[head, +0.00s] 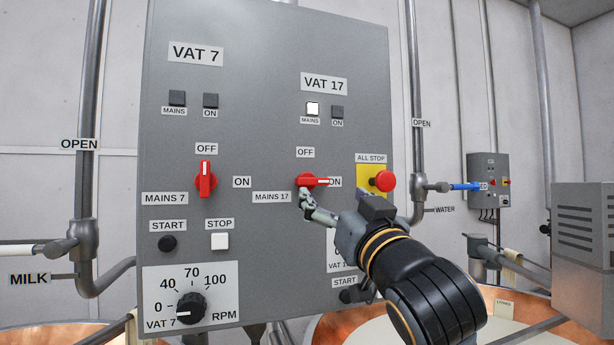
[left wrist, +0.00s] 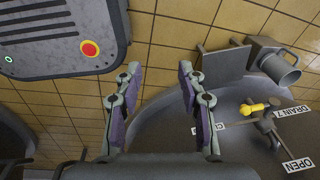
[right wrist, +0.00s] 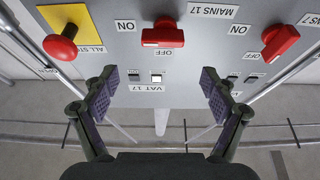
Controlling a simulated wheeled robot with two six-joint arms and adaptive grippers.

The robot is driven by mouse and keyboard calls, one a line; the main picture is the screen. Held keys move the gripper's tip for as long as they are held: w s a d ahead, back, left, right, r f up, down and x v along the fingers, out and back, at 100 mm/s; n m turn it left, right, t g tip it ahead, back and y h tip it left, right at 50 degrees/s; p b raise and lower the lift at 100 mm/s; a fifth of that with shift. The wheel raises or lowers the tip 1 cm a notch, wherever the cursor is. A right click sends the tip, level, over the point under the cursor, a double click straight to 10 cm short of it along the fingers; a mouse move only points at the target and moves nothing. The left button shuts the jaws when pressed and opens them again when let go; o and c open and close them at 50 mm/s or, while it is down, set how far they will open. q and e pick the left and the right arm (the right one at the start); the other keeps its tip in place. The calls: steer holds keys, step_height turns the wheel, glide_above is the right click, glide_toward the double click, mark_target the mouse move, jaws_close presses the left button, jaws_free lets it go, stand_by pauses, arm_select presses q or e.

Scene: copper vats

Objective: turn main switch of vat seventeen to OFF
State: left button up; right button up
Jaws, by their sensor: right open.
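The vat 17 main switch (head: 313,181) is a red rotary handle on the grey panel, lying horizontal with its white mark towards ON. The white MAINS lamp (head: 312,108) under the VAT 17 label is lit. My right gripper (head: 335,203) is open just below and right of the handle, partly covering the panel behind. In the right wrist view the handle (right wrist: 163,36) shows upside down, beyond and between the spread fingertips (right wrist: 158,82), not gripped. My left gripper (left wrist: 160,78) is open and empty, seen only in the left wrist view.
The red vat 7 switch (head: 206,179) stands upright at OFF, left on the same panel (head: 250,60). A red ALL STOP button (head: 384,181) on a yellow plate sits close right of my right gripper. Near my left gripper is a grey box with a red button (left wrist: 90,48).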

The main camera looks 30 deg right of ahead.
mark_target(315, 180)
steer(key=p+x, duration=0.1)
steer(key=x, duration=0.2)
steer(key=p+x, duration=0.2)
steer(key=x, duration=0.1)
steer(key=p+x, duration=0.1)
steer(key=x, duration=0.2)
steer(key=shift+w+a+f, duration=0.2)
steer(key=shift+w+f, duration=0.05)
steer(key=shift+w, duration=0.2)
steer(key=shift+w+d+r, duration=0.1)
steer(key=shift+w, duration=0.25)
steer(key=c, duration=1.2)
arm_select(q)
steer(key=r, duration=0.1)
steer(key=w+r, duration=0.1)
steer(key=r, duration=0.3)
steer(key=shift+w, duration=0.25)
arm_select(e)
steer(key=shift+o, duration=0.2)
